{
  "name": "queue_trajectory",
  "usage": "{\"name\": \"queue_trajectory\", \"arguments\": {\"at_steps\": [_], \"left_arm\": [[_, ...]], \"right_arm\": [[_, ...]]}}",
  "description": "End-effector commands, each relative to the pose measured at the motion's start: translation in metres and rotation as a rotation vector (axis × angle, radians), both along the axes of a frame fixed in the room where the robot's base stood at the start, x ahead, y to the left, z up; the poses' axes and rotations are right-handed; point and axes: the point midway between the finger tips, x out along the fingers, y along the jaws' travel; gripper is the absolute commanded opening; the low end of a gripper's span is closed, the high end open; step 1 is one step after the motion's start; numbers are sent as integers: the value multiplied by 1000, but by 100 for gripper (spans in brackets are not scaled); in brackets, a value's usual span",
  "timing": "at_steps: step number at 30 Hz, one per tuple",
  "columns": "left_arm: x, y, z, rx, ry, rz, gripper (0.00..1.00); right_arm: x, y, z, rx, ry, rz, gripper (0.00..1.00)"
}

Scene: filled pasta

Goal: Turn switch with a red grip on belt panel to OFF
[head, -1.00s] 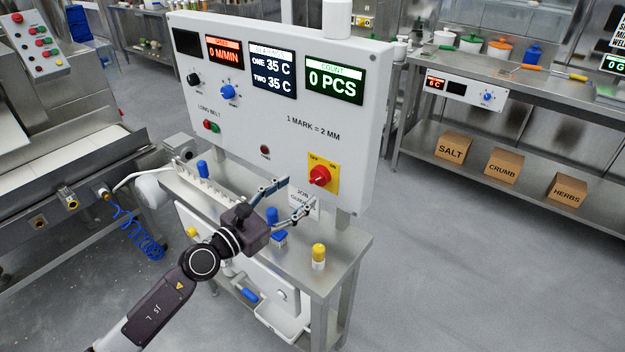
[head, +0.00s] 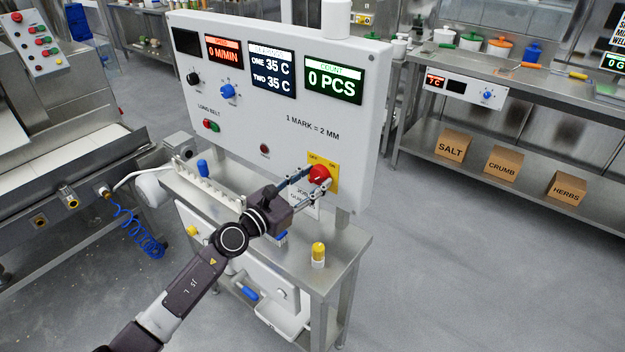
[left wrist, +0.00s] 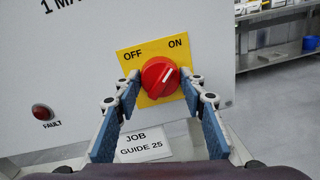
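The switch with a red grip (left wrist: 160,77) sits on a yellow plate (left wrist: 130,60) marked OFF at upper left and ON at upper right. The white mark on its grip points up and right, toward ON. In the head view the red grip (head: 319,174) is at the lower right of the white belt panel (head: 215,150). My left gripper (head: 315,182) is at the switch. In the left wrist view its blue-padded fingers (left wrist: 158,90) are spread, one on each side of the red grip. I cannot tell whether they touch it. My right gripper is not in view.
A steel table (head: 345,250) stands below the panel, with a yellow-capped container (head: 318,254) near its right end. A red fault light (left wrist: 43,112) is left of the switch. A job guide label (left wrist: 143,146) hangs below it. Open floor lies to the right.

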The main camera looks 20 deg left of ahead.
Motion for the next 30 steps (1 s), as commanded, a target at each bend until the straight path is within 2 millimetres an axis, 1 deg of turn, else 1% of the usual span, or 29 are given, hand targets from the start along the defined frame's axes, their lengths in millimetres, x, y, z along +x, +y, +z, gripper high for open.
{"name": "queue_trajectory", "arguments": {"at_steps": [1,3,6,11,17,23,30], "left_arm": [[0,0,0,0,0,0,30],[0,0,0,0,0,0,22],[0,0,0,0,0,0,13],[0,0,0,-9,3,1,13],[0,0,0,-66,24,0,13],[0,0,0,-190,69,1,13],[0,1,0,-400,144,2,13]], "right_arm": [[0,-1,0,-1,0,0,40],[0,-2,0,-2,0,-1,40],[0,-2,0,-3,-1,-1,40],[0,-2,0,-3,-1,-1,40],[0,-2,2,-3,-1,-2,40],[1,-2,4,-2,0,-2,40],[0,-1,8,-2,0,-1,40]]}}
